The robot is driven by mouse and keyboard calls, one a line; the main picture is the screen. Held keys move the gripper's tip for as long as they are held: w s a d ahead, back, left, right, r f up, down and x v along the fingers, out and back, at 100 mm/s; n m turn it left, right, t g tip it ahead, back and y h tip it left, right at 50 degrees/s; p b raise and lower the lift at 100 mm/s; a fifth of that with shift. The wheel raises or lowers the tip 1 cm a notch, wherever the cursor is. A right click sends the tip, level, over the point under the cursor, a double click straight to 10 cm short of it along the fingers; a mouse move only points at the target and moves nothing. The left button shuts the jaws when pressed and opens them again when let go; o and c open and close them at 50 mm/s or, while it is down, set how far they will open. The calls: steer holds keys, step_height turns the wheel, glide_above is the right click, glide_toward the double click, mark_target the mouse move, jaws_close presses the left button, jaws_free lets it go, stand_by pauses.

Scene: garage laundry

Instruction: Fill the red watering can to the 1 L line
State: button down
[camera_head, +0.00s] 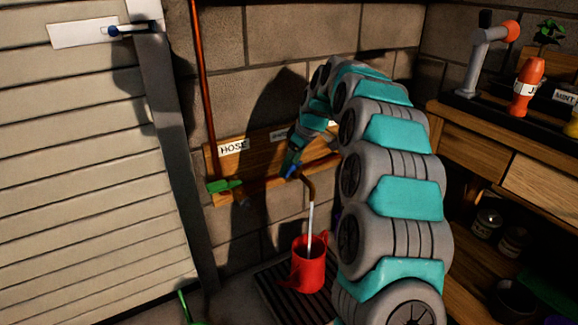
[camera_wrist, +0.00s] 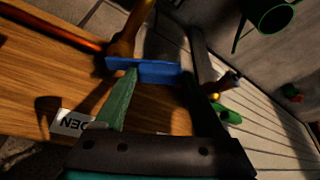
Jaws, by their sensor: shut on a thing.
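The red watering can (camera_head: 308,272) stands upright on a dark slatted grate below the brass tap spout (camera_head: 309,187). A pale stream of water (camera_head: 310,228) runs from the spout down into the can. The can's water level and 1 L line cannot be made out. My gripper (camera_head: 292,170) is shut on the tap's blue handle (camera_wrist: 145,72). In the wrist view, the fingers of my gripper (camera_wrist: 158,76) are at either side of the blue handle, with the brass tap (camera_wrist: 125,38) beyond it.
A wooden board (camera_head: 262,150) on the wall carries a HOSE label (camera_head: 233,147) and a green handle (camera_head: 224,186). A slatted shutter (camera_head: 80,170) is at left. A wooden bench (camera_head: 545,160) with an orange bottle (camera_head: 526,85) stands at right. The grate (camera_head: 268,290) lies on the floor.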

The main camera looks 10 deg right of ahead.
stand_by(0.3)
jaws_free()
steer(key=v, duration=0.7)
steer(key=shift+r, duration=0.4)
steer(key=shift+s+d, duration=0.1)
